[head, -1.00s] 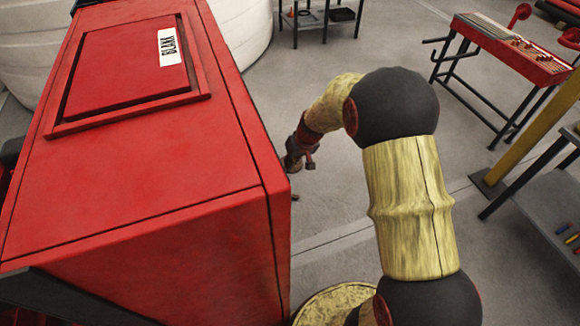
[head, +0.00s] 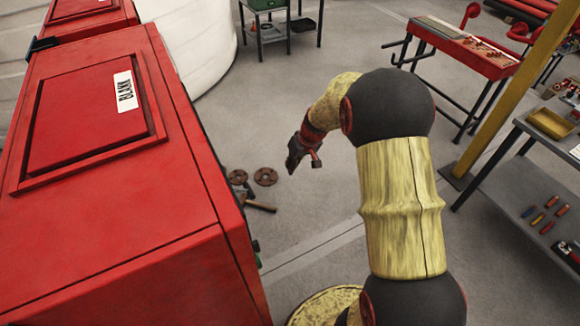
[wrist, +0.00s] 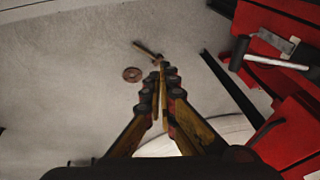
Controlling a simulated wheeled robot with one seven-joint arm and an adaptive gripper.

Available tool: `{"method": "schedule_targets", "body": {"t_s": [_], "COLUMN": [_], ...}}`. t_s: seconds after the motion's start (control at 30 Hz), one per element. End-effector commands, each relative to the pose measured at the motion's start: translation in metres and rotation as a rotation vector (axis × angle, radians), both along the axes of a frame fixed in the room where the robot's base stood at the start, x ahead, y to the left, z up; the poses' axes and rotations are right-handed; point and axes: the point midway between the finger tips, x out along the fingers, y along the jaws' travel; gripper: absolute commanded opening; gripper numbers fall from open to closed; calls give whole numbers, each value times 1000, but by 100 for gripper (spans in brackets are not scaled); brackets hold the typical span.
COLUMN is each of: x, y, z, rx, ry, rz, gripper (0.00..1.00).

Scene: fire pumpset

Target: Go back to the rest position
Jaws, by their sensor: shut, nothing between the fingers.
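My gripper (head: 293,163) hangs at the end of my bent yellow and black arm, over the open floor right of a large red cabinet (head: 110,190). In the wrist view, my gripper (wrist: 161,72) has its fingers together with nothing held between them. In the head view there is a gap of floor between the gripper and the cabinet.
Rusty round flanges (head: 265,176) and a hammer (head: 262,206) lie on the floor beside the cabinet. A red workbench (head: 465,50) stands at the back right. A grey shelf table (head: 515,185) and yellow post (head: 505,95) stand right. The middle floor is clear.

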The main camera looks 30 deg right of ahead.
Motion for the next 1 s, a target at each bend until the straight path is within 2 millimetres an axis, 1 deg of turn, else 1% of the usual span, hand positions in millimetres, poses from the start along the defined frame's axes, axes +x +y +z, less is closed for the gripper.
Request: {"method": "schedule_targets", "body": {"t_s": [0.27, 0.43, 0.47, 0.53, 0.6, 0.67, 0.77, 0.97, 1.0], "x": [0, -3, -6, -25, -47, -65, -91, -143, -155], "y": [0, 2, 3, 9, 15, 20, 30, 56, 62], "z": [0, -1, -2, -11, -15, -7, 16, 80, 94], "rx": [1, 25, 33, 53, 68, 70, 63, 13, -2], "ry": [0, 23, 37, 91, 147, 183, 220, 237, 233], "rz": [-2, -57, -73, -105, -137, -163, -188, -206, -204], "gripper": [0, 0, 0, 0, 0, 0, 0, 0, 0]}}
